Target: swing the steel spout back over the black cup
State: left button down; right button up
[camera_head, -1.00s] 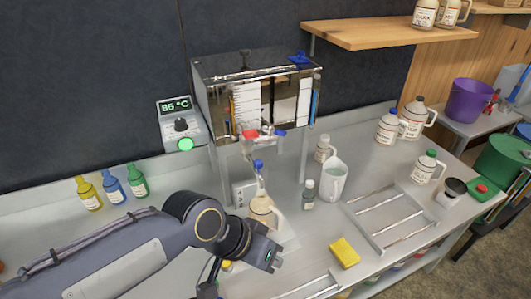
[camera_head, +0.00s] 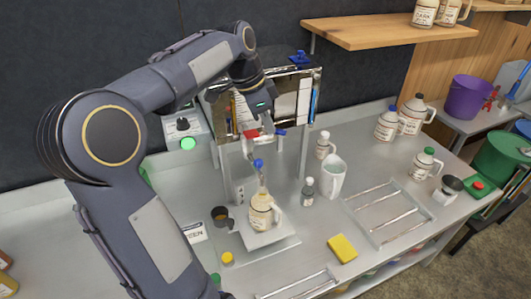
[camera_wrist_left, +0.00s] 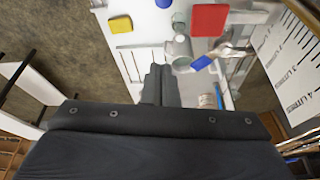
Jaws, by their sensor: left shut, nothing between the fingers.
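A small steel spout (camera_head: 262,180) with a blue knob (camera_head: 258,163) hangs below the evaporator tank (camera_head: 300,97) in the head view. Its lower end appears to be over the cream jug (camera_head: 261,212), which stands on a white plate. The black cup (camera_head: 220,214), with brown inside, stands just left of the jug. My left gripper (camera_head: 263,116) is shut and empty in front of the tank, above the red handle (camera_head: 250,133) and the blue lever (camera_head: 280,132). In the left wrist view its fingers (camera_wrist_left: 160,75) are together. My right gripper is out of view.
A yellow sponge (camera_head: 342,248) and wire rack (camera_head: 390,213) lie farther right.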

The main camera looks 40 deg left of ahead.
pick_arm(q)
jog(key=shift+f, duration=0.1)
notch_tip(320, 180, down, 10)
jog(key=shift+s+a+r+p, duration=0.15)
jog(key=shift+s+r+p, duration=0.05)
jog(key=shift+p, duration=0.25)
dwell(0.3)
jog(key=shift+s, duration=0.15)
